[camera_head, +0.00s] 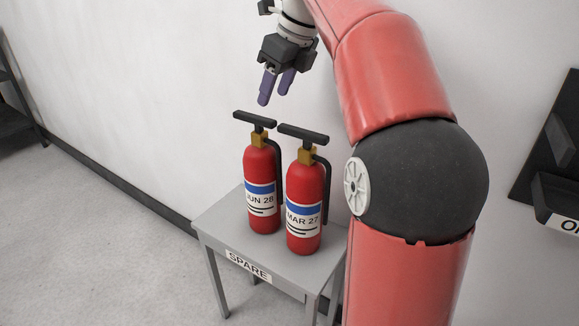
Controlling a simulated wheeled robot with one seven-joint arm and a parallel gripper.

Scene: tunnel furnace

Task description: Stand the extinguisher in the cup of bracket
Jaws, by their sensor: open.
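Two red fire extinguishers stand upright side by side on a small grey table. The left extinguisher (259,181) has a label reading "JUN 28". The right extinguisher (304,196) has a label reading "MAR 27". Each has a brass-coloured neck, a black T-shaped handle and a black hose. My gripper (274,92) is open and empty above and behind the extinguishers in the picture, fingers pointing down, apart from both handles. A black wall bracket (550,188) is partly in view at the right edge, with a cut-off label starting with "O". The inside of its cup cannot be made out.
The grey table (214,222) carries a "SPARE" sign on its front edge. My red arm fills the middle right and hides part of the table and wall. A dark shelf (18,105) stands at the far left. The floor (90,240) left of the table is clear.

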